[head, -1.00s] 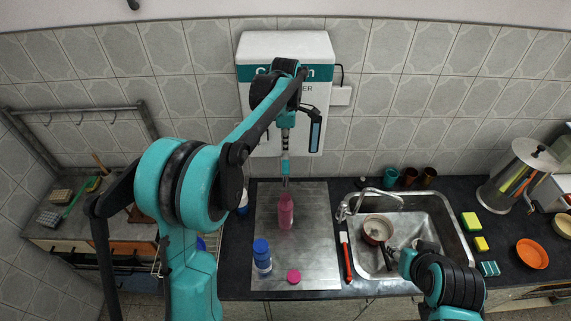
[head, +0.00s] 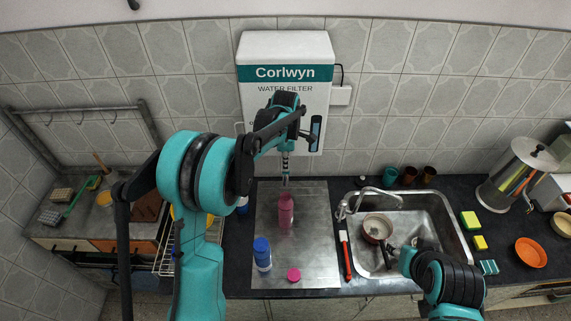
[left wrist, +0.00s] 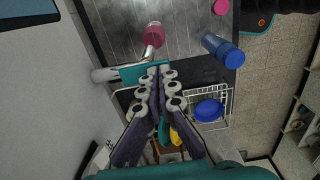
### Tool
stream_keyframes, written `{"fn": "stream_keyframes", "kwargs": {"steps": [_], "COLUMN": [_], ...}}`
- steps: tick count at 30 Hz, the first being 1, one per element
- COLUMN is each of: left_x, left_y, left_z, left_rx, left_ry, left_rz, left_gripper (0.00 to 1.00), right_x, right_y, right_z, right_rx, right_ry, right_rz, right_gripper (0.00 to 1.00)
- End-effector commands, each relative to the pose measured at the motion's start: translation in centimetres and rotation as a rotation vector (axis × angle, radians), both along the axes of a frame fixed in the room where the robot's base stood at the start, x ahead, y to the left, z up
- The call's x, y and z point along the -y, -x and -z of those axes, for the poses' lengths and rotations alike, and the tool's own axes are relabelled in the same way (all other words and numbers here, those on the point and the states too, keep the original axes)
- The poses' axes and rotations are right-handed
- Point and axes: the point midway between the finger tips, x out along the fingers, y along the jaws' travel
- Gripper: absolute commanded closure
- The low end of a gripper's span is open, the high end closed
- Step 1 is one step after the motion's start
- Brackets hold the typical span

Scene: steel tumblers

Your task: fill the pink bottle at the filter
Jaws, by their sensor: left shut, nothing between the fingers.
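The pink bottle (head: 286,211) stands upright on the steel drainboard, below the spout (head: 285,166) of the wall water filter (head: 255,50). In the left wrist view the pink bottle (left wrist: 153,36) shows at the spout's end; I cannot tell whether water runs. My left gripper (left wrist: 157,70) is shut and empty, with its fingertips close to the teal part (left wrist: 131,74) by the spout; contact is unclear. A pink cap (head: 293,275) lies at the drainboard's front, near a blue bottle (head: 262,254). My right gripper (head: 390,256) is over the sink, its fingers too small and dark to read.
The sink (head: 440,215) holds a pot (head: 377,228). A red-handled brush (head: 346,258) lies between sink and drainboard (head: 322,240). Several cups stand behind the sink. Sponges (head: 470,224) and an orange bowl (head: 531,253) are at right. A dish rack (left wrist: 228,100) holds a blue bowl (left wrist: 208,110).

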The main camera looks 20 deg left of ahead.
Motion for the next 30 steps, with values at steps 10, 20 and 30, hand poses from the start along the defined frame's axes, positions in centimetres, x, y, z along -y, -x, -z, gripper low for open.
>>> {"fn": "stream_keyframes", "kwargs": {"steps": [10,20,30], "left_x": [0.4,0.4,0.4], "left_y": [1.2,1.3,1.3], "left_z": [1.9,1.8,1.8], "left_rx": [0.203,0.204,0.203], "left_ry": [-0.058,-0.059,-0.058], "left_rz": [0.001,0.000,0.000], "left_gripper": [1.00,1.00,1.00], "right_x": [0.0,0.0,0.0], "right_y": [0.0,0.0,0.0], "right_z": [3.8,3.9,3.9], "right_rx": [0.000,0.000,0.000], "right_ry": [0.000,0.000,0.000], "right_rz": [0.000,0.000,0.000], "right_gripper": [0.60,0.60,0.60]}}
